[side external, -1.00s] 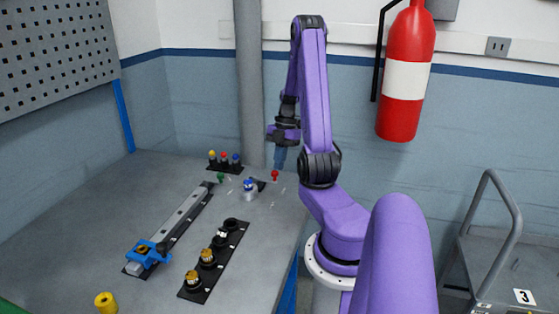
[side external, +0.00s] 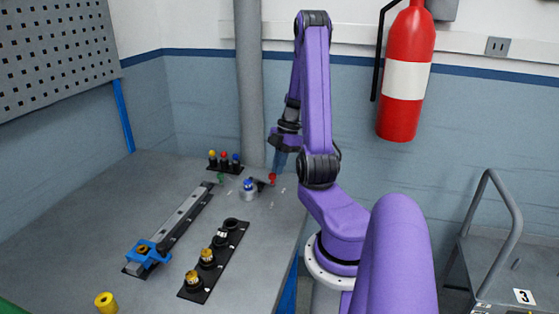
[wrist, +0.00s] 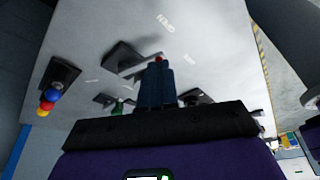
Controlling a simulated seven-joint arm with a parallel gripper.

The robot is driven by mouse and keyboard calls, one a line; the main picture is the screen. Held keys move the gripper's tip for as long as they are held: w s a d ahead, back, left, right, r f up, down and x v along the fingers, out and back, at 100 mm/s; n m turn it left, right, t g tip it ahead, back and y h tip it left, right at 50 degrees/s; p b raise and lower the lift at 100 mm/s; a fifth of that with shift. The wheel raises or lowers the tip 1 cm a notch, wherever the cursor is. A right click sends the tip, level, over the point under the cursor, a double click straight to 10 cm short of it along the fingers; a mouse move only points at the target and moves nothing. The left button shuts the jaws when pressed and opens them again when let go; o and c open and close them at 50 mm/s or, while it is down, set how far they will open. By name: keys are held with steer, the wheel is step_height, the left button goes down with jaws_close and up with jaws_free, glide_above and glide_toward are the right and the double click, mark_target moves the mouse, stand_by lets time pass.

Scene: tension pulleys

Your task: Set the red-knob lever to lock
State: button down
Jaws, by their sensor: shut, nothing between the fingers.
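The red knob (side external: 272,178) is at the back right of the bench in the side external view. In the wrist view the red knob (wrist: 158,58) shows just past my fingertips, at the end of a pale lever arm (wrist: 138,68) on a dark base (wrist: 122,52). My gripper (side external: 276,172) points down with its blue fingers shut and empty. Its tips are at or very close to the knob; I cannot tell if they touch. In the wrist view my gripper (wrist: 157,67) hides part of the lever area. The small white labels (wrist: 165,22) are unreadable.
A blue knob (side external: 248,184) and a green knob (side external: 220,177) stand left of the red one. A rack with several coloured knobs (side external: 224,162) is behind. A rail (side external: 180,217) and a black strip with pulleys (side external: 214,260) lie in front.

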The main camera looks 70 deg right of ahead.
steer(key=shift+a+m, duration=0.6)
steer(key=shift+a, duration=0.15)
steer(key=shift+w+a, duration=0.3)
steer(key=shift+a, duration=0.5)
steer(key=shift+w+a, duration=0.3)
steer(key=shift+a, duration=0.5)
steer(key=shift+s+d, duration=0.25)
steer(key=shift+s, duration=0.15)
steer(key=s, duration=0.1)
steer(key=d, duration=0.1)
steer(key=s, duration=0.1)
steer(key=shift+s+d+r, duration=0.15)
steer(key=shift+s+r, duration=0.15)
steer(key=s+a+v, duration=0.1)
steer(key=v, duration=0.9)
steer(key=shift+a, duration=0.1)
